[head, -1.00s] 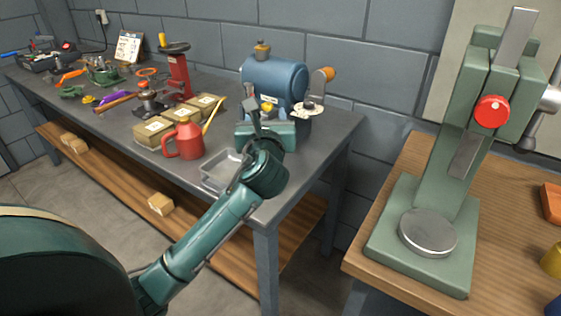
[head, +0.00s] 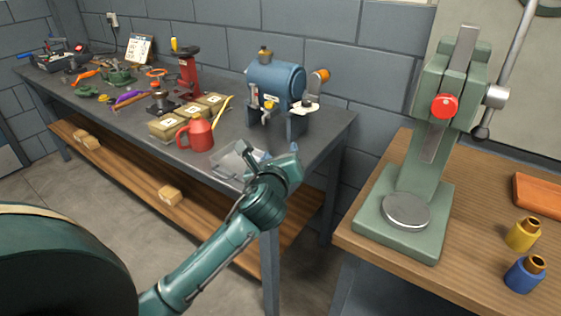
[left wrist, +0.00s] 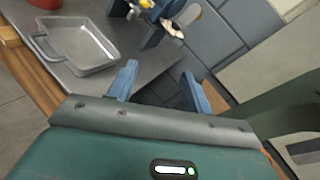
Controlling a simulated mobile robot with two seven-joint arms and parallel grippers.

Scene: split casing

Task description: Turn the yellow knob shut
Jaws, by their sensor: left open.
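The blue tank-like machine (head: 276,84) stands near the right end of the grey table. A small yellow knob (head: 269,104) sits on its front, below the tank. In the left wrist view the yellow knob (left wrist: 146,4) is cut by the top edge. My left gripper (head: 271,150) is in front of and below the machine, by the table's front right edge, apart from the knob. In the left wrist view its blue fingers (left wrist: 160,73) are spread with nothing between them. My right gripper is not in view.
A grey metal tray (left wrist: 85,48) lies on the table beside my left gripper. A red can (head: 197,135) and several cardboard boxes stand left of the machine. A green press (head: 420,170) stands on the wooden bench (head: 460,262) at right, with yellow and blue bottles.

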